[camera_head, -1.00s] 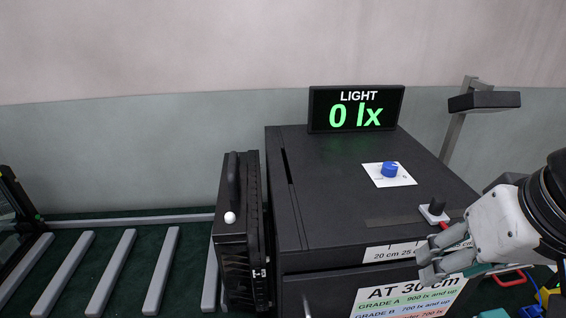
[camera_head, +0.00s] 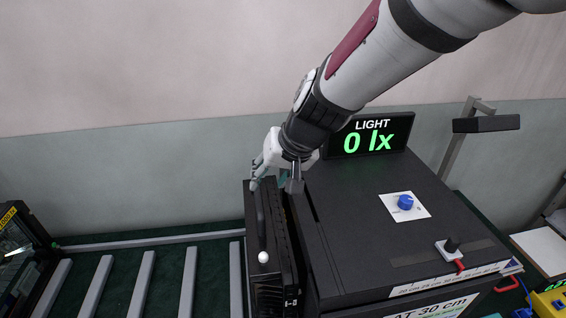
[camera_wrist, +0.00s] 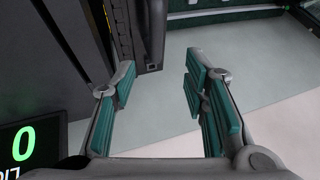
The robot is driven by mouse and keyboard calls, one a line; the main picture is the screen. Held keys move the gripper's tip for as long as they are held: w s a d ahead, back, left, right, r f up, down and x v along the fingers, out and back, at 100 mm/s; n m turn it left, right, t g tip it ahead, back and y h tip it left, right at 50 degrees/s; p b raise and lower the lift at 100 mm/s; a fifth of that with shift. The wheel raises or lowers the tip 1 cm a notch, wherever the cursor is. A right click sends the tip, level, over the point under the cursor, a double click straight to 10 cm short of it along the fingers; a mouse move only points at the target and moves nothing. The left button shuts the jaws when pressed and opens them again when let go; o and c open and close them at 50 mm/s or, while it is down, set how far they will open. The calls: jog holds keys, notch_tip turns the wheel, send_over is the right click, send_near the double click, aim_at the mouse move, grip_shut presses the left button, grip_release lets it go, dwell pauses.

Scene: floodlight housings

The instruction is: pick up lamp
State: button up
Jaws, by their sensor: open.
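The lamp, a black floodlight housing (camera_head: 270,235) with a bar handle (camera_head: 261,215) and a white knob (camera_head: 263,257), stands upright against the left side of the black cabinet. My gripper (camera_head: 275,184) is at the far top end of the lamp in the head view, one finger on either side. In the wrist view my gripper (camera_wrist: 160,65) is open with nothing between its teal pads. A dark ribbed body, seemingly the lamp (camera_wrist: 140,28), shows beyond the left finger. Whether the fingers touch the lamp cannot be told.
Grey rack bars (camera_head: 142,282) lie to the left. A lamp arm (camera_head: 486,124) stands behind right. The display is close in the wrist view (camera_wrist: 30,148).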

aim_at(259, 199)
jog(key=b+x, duration=0.1)
jog(key=x, duration=0.5)
jog(key=shift+d+f, duration=0.1)
jog(key=shift+f, duration=0.05)
jog(key=shift+s+d+f+b+x, duration=0.1)
jog(key=shift+b+x, duration=0.2)
jog(key=shift+x, duration=0.55)
jog(key=shift+s+d+f+b+x, duration=0.1)
jog(key=shift+b+x, duration=0.25)
jog(key=shift+x, duration=0.5)
jog(key=shift+s+d+f+b+x, duration=0.1)
jog(key=shift+b+x, duration=0.2)
jog(key=shift+x, duration=0.55)
jog(key=shift+r, duration=0.1)
grip_shut()
jog(key=shift+w+a+r, duration=0.1)
jog(key=shift+r, duration=0.05)
